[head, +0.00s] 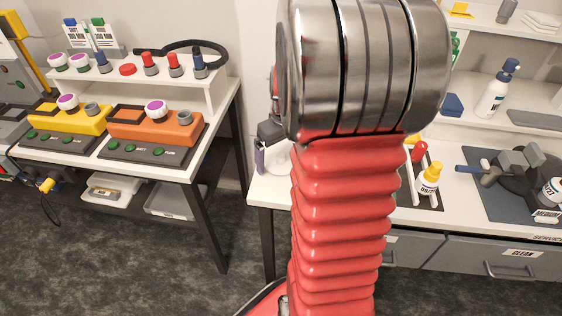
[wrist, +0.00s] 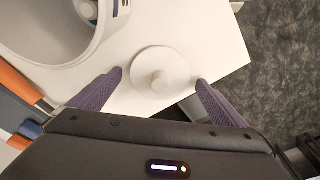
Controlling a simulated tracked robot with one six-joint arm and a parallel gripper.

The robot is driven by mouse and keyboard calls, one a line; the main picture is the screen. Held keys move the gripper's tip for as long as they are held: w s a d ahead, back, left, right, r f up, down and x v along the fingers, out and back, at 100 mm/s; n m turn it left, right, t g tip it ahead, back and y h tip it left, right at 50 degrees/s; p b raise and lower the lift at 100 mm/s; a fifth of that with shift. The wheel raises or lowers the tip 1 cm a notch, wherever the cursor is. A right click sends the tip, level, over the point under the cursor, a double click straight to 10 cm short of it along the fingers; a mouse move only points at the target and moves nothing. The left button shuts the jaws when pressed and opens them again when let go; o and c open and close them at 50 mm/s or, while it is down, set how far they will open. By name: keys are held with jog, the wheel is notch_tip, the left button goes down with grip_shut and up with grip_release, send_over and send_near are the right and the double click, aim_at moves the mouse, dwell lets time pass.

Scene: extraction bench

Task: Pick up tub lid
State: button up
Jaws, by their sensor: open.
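The tub lid (wrist: 160,74) is a white round disc with a small knob in its middle. In the wrist view it lies on the white bench top (wrist: 220,42), near the bench's edge. My gripper (wrist: 159,78) is open. Its two purple-grey fingers stand left and right of the lid, with gaps visible on both sides. I cannot tell how high the fingers are above the bench.
A large white open tub (wrist: 65,56) stands left of the lid in the wrist view. A bottle with a yellow cap (head: 429,180) stands on the right bench in the head view. A bench with yellow and orange units (head: 155,127) is at left. Dark carpet lies beyond the bench edge.

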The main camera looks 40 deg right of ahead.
aim_at(280, 155)
jog(key=shift+c, duration=0.5)
jog(key=c, duration=1)
jog(key=shift+r, duration=0.1)
notch_tip(280, 155, up, 10)
jog(key=shift+f, duration=0.1)
